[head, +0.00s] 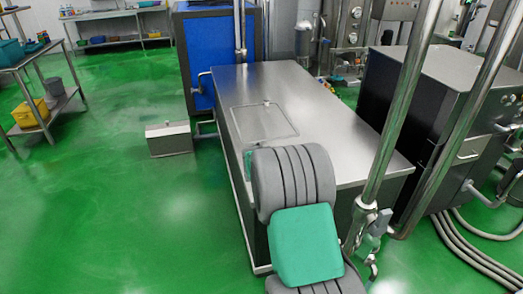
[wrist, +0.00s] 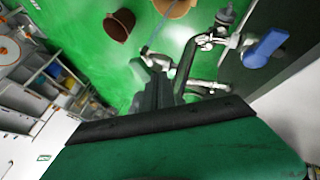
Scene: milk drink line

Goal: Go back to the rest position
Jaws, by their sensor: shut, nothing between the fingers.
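My gripper (wrist: 158,88) shows in the wrist view as dark fingers beyond the green housing. The fingers are shut together with nothing between them. Steel pipe fittings (wrist: 187,65) and a blue valve handle (wrist: 264,48) lie beyond and to the right of the fingertips. I cannot tell whether the fingers touch any fitting. In the head view my grey and teal arm rises at the bottom centre, in front of the steel tank's near end; the gripper itself is hidden there.
The long steel tank (head: 330,120) fills the middle. A dark steel machine (head: 440,100) and upright pipes (head: 405,105) stand right, with hoses (head: 470,258) on the floor. A low steel box (head: 169,139) sits left of the tank. Green floor at left is open.

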